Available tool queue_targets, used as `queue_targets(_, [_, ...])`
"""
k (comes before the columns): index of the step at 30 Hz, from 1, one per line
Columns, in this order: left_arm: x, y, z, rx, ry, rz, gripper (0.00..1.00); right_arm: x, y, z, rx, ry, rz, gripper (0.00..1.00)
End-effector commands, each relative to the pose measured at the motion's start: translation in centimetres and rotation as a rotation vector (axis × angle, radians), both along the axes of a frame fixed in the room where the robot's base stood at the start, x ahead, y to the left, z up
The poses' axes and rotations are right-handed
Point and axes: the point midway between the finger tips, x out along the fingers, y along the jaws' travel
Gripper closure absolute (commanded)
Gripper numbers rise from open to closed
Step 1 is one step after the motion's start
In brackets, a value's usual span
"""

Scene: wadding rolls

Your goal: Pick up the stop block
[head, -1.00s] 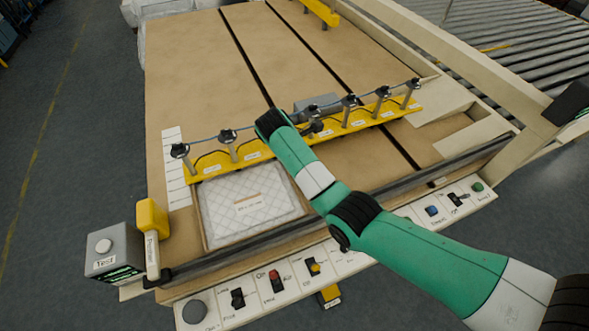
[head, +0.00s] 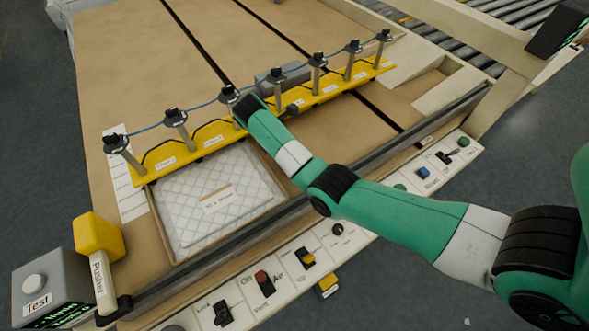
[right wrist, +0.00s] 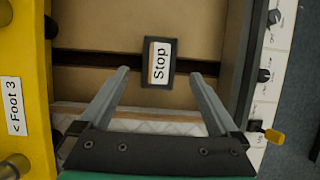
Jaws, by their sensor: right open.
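The stop block is a small dark block with a white "Stop" label (right wrist: 159,62). In the right wrist view it sits across a dark slot in the tan board. My right gripper (right wrist: 160,74) is open, with its two grey fingers pointing at the block, one on each side of its near end. No finger visibly touches it, and the height gap cannot be told. In the head view my green right arm (head: 290,150) reaches over the board by the yellow beam; its fingers and the stop block are hidden there. My left gripper is not in view.
A yellow beam (head: 207,140) with several posts crosses the board, close to the right gripper. A quilted white pad (head: 215,200) lies left of the arm. A switch panel (head: 280,277) lines the front edge. A yellow-headed pusher (head: 97,237) stands at the left.

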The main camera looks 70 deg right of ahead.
Motion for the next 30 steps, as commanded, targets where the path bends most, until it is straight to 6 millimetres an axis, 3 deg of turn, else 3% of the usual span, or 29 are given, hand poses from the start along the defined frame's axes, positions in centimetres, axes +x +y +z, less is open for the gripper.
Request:
queue_targets(1, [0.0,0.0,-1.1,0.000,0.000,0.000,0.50,-0.2,-0.3,-1.2,0.000,0.000,-0.001,0.03])
queue_targets(8, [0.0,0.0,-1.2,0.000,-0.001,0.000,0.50,-0.4,-0.6,-1.6,0.000,0.000,0.000,0.03])
queue_targets(16, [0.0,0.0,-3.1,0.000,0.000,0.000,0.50,-1.2,-2.0,-5.6,0.001,0.002,-0.001,0.03])
queue_targets(23, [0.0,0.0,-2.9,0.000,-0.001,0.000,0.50,-1.2,-2.2,-5.8,-0.001,-0.001,0.000,0.03])
queue_targets(30, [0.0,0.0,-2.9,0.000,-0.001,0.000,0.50,-1.2,-2.2,-5.8,-0.001,-0.001,0.000,0.42])
